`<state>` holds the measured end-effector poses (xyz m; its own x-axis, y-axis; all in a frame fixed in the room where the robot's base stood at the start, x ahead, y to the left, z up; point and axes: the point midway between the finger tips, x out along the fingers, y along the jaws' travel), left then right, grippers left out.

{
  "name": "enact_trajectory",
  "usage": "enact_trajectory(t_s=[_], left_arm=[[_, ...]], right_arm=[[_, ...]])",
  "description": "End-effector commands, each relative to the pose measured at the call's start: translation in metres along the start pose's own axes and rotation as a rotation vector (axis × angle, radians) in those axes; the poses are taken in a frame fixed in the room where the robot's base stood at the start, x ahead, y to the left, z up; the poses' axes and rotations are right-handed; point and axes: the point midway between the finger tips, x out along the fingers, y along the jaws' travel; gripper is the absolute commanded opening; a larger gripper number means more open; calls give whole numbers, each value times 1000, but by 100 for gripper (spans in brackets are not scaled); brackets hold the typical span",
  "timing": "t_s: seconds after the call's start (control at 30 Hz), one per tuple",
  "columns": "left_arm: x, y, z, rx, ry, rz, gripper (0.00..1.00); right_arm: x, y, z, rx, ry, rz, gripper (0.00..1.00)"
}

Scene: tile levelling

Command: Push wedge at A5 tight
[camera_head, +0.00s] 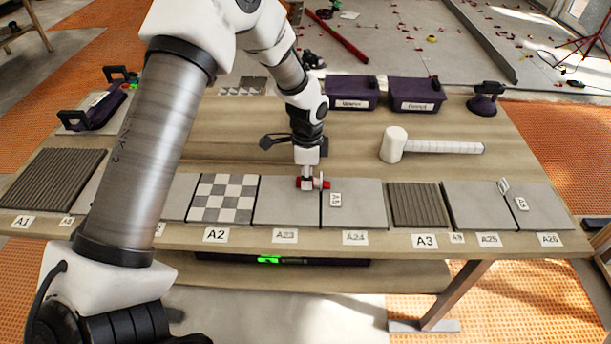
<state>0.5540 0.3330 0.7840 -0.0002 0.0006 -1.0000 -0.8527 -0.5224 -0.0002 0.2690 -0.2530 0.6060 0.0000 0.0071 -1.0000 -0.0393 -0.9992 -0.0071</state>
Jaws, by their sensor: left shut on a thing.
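My left gripper (308,177) points straight down over the seam between the tile marked A23 (284,208) and the tile marked A24 (364,205). It is shut on a small red wedge (325,184) at the back end of that seam. The fingers hide part of the wedge, so I cannot tell how deep it sits. A small white tag (335,200) lies on the A24 tile just right of the seam; its print is hard to read. My right gripper is not in view.
A white mallet (394,145) lies behind the tiles at right. Dark bins (415,94) and a suction cup (486,98) stand at the back. A checkered tile (222,200) and ribbed tile (418,206) flank the plain tiles. A pale clip (503,186) sits at another seam.

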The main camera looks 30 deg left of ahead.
Motion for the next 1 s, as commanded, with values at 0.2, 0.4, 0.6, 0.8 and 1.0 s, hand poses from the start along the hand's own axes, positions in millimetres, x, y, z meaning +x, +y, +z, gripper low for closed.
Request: enact_trajectory(t_s=[0.2,0.4,0.6,0.8,1.0], left_arm=[[0,0,-3,0,0,0,0],[0,0,-6,0,0,1,0],[0,0,-9,0,0,1,0],[0,0,-12,-1,0,0,0],[0,0,-11,-1,1,0,0]], right_arm=[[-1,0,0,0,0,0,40],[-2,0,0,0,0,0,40],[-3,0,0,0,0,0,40],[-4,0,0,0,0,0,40],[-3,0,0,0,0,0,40]])
